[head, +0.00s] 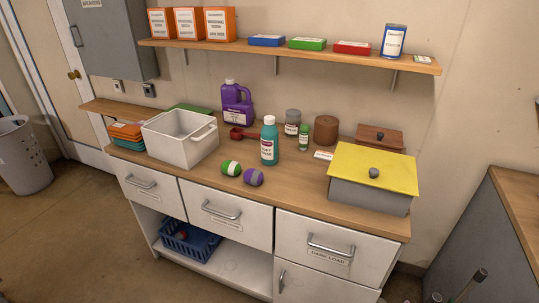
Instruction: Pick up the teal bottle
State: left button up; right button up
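The teal bottle (269,143) stands upright on the wooden counter (290,184), near its middle. It has a pale cap and a label on its front. Neither of my grippers shows in the head view.
A white bin (180,137) and purple jug (236,104) stand left of the bottle. Two striped balls, one green (231,168) and one purple (253,177), lie in front. A small green bottle (303,137) stands close right. A yellow-lidded box (372,178) sits farther right. A shelf (290,48) hangs above.

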aim_at(270, 134)
jog(key=k, duration=0.9)
jog(key=u, duration=0.75)
jog(key=i, duration=2.05)
jog(key=z, duration=0.95)
